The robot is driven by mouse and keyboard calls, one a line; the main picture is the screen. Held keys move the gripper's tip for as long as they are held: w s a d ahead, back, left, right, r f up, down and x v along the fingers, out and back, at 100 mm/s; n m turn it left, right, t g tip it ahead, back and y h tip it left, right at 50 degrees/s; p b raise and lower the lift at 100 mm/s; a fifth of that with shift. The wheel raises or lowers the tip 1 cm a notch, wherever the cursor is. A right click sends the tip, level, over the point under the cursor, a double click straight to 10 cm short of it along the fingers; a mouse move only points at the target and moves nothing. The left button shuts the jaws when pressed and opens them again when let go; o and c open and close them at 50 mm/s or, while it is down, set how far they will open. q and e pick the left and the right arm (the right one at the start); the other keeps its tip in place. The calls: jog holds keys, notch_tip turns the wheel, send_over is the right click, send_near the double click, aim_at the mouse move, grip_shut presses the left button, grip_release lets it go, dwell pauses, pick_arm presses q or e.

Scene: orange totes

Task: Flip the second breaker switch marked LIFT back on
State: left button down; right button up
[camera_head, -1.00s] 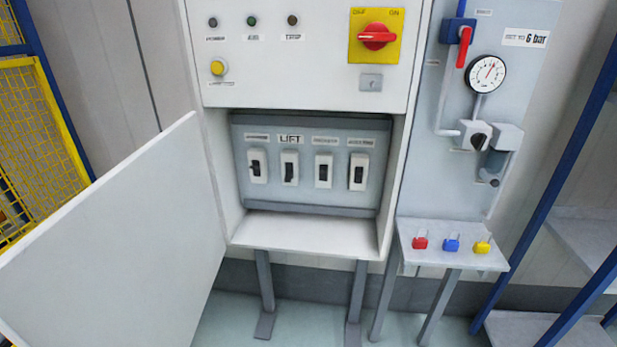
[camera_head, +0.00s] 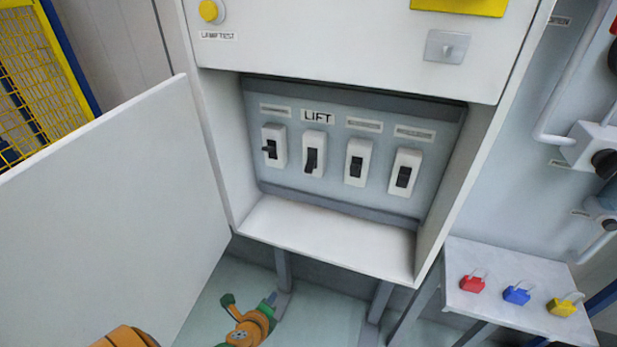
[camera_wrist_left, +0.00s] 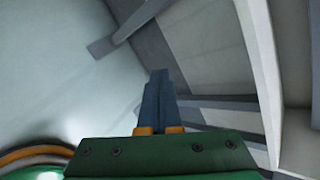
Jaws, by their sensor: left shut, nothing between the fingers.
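The breaker panel sits in an open recess of the white cabinet. The LIFT breaker (camera_head: 314,153) is the second from the left in a row of white switches, under the LIFT label (camera_head: 317,116). Its black lever hangs lower and looks longer than the levers beside it, so it appears to point down. My left gripper (camera_head: 271,299) is low in front of the cabinet, below the recess shelf and apart from the switches. In the left wrist view its blue fingers (camera_wrist_left: 160,88) are together with nothing between them. My right gripper is not in view.
An open cabinet door (camera_head: 110,220) stands on the left. The recess shelf (camera_head: 330,238) juts out below the breakers and is bare. Neighbouring breakers (camera_head: 273,146) (camera_head: 357,162) flank LIFT closely. A side shelf (camera_head: 462,311) at right carries red, blue and yellow padlocks.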

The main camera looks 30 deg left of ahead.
pick_arm(q)
jog(key=w+a+r+m+t+y, duration=0.1)
jog(key=w+r+m+t, duration=0.55)
jog(key=r, duration=0.65)
jog(key=m+t+b, duration=0.1)
jog(key=m+t, duration=0.2)
jog(key=m, duration=0.5)
send_near(310, 165)
notch_tip(310, 165, down, 3)
jog(key=s, duration=0.2)
jog(key=shift+d, duration=0.15)
jog(key=shift+f, duration=0.1)
jog(key=x, duration=1)
jog(key=shift+n, duration=0.25)
